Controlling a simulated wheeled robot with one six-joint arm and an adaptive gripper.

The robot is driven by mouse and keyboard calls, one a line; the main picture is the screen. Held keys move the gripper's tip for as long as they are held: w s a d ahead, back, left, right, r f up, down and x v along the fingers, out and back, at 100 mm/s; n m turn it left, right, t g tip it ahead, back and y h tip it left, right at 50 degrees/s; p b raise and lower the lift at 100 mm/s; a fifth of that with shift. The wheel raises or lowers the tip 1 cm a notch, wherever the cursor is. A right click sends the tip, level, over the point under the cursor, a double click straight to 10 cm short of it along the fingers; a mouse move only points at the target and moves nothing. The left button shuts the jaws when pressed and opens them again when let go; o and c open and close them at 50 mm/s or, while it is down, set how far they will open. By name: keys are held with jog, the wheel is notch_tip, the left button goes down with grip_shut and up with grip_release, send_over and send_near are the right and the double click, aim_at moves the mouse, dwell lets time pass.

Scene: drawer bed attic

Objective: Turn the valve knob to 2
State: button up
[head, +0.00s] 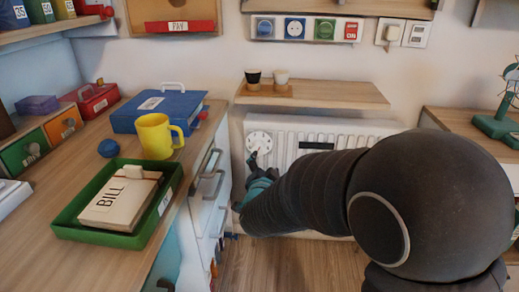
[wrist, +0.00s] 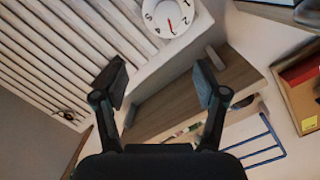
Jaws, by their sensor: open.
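The valve knob is a round white dial (head: 258,142) at the left end of the white radiator in the head view. In the wrist view the dial (wrist: 178,12) is at the top edge, partly cut off, with dark marks and a short red pointer line; its exact setting is hard to read. My gripper (wrist: 162,82) is open and empty, its two fingers spread apart, with the dial beyond the fingertips. In the head view my gripper (head: 254,160) is just below the dial and overlaps its lower edge; contact cannot be told.
A wooden shelf (head: 330,94) with two small cups is above the radiator (head: 340,126). A drawer cabinet (head: 209,178) stands close left of my gripper. On its top are a green tray (head: 140,238), a yellow mug (head: 155,137) and a blue box (head: 165,117).

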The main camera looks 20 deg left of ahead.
aim_at(257, 149)
jog(key=s+a+f+m+t, duration=0.1)
jog(key=a+f+t, duration=0.1)
jog(key=a+f, duration=0.15)
jog(key=shift+h, duration=0.4)
jog(key=w+a, duration=0.1)
jog(key=w, duration=0.3)
jog(key=w+a+p, duration=0.1)
jog(key=w, duration=0.3)
jog(key=w+a, duration=0.1)
jog(key=w, duration=0.4)
jog(key=shift+r, duration=0.25)
jog(key=c, duration=1.1)
